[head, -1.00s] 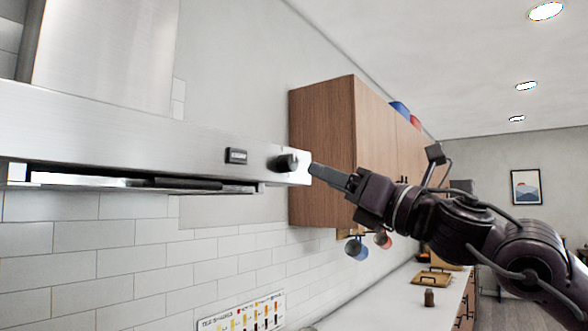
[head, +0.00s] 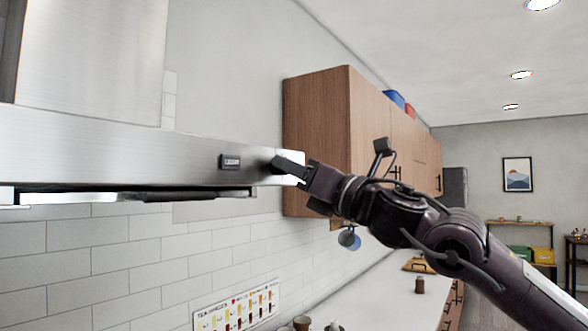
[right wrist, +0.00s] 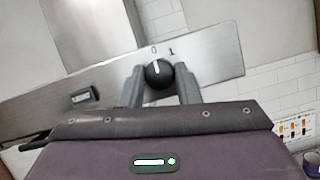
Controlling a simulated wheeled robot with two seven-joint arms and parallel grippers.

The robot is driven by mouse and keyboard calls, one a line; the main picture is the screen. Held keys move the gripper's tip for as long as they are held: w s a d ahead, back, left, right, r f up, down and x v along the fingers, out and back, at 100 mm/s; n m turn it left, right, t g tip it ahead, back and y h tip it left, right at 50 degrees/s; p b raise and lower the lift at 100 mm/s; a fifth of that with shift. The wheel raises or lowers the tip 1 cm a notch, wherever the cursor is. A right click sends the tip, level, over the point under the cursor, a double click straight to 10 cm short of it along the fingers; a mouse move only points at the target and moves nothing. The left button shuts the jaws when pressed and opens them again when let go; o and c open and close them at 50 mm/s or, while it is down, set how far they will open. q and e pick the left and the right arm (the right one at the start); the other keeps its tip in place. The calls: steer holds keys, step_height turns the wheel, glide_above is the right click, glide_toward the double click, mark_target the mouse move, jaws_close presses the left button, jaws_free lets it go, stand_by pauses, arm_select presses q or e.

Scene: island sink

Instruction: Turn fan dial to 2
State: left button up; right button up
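The fan dial (right wrist: 159,75) is a round black knob with a white mark on the front of the steel range hood (head: 120,150). In the right wrist view its mark points up, toward the printed 0; a 1 is printed to the right, and no 2 is visible. My right gripper (right wrist: 160,70) has its fingers apart, one on each side of the dial, very close to its edges; I cannot tell if they touch it. In the head view my right gripper (head: 284,163) reaches the hood's right end and partly hides the dial. My left gripper is out of view.
A small dark display (head: 230,161) sits on the hood left of the dial. A wooden wall cabinet (head: 316,140) stands close behind my right gripper. Mugs (head: 347,238) hang below it, above a white counter (head: 365,292).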

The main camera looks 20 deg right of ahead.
steer(key=c, duration=0.4)
